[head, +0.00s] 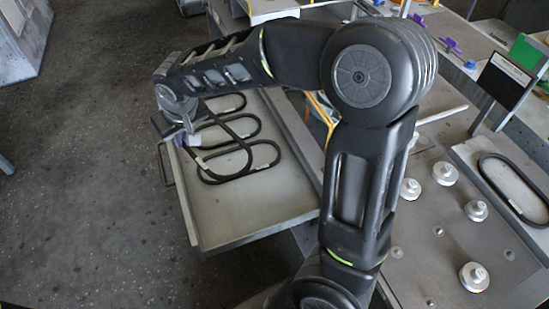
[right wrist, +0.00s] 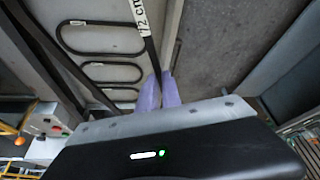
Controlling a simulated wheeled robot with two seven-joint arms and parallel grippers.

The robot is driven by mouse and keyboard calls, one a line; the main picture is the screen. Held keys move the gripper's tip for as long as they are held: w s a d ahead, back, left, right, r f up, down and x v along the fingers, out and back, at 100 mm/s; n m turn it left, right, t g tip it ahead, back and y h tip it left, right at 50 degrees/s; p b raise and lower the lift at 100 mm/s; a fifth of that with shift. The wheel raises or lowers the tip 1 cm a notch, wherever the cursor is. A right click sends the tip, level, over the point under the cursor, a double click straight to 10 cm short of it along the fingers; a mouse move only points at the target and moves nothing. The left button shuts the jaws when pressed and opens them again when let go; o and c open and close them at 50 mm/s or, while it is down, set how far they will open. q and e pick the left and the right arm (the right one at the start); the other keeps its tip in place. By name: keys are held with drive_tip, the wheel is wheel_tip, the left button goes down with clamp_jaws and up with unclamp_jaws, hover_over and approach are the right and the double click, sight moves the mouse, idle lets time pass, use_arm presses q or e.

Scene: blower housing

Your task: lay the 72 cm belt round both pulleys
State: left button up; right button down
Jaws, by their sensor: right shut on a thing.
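My right gripper (head: 182,138) is at the left edge of an open drawer; its lavender fingers also show in the right wrist view (right wrist: 160,92). They are shut on a black belt (right wrist: 151,50) whose white tag (right wrist: 140,14) reads "72 cm". In the head view part of this belt appears to hang over the drawer, but I cannot separate it clearly from the belts below. Several pale pulleys stand on the bench at right, including a front one (head: 474,277) and one farther back (head: 476,210). Which two are meant is not clear. My left gripper is not in view.
The drawer (head: 240,207) holds several other black belts (head: 228,130), with its front part bare. Another black belt loop (head: 482,168) lies on a panel right of the pulleys. A dark sign (head: 503,80) stands behind. My right arm hides part of the bench.

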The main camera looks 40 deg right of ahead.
drive_tip(key=shift+w+a, duration=0.15)
drive_tip(key=shift+a, duration=0.05)
drive_tip(key=s+d+f+n+g+y+b, duration=0.3)
drive_tip(key=s+d+n+b, duration=0.3)
drive_tip(key=s+d+n, duration=0.4)
drive_tip(key=s+f+n+y, duration=0.1)
drive_tip(key=s+n, duration=0.3)
drive_tip(key=s, duration=0.2)
drive_tip(key=shift+d+f+b, duration=0.1)
drive_tip(key=shift+f+b, duration=0.05)
drive_tip(key=shift+b, duration=0.2)
wheel_tip(320, 180, down, 17)
drive_tip(key=b, duration=1.1)
drive_tip(key=shift+r, duration=0.2)
drive_tip(key=shift+f+b, duration=0.6)
drive_tip(key=shift+b, duration=0.1)
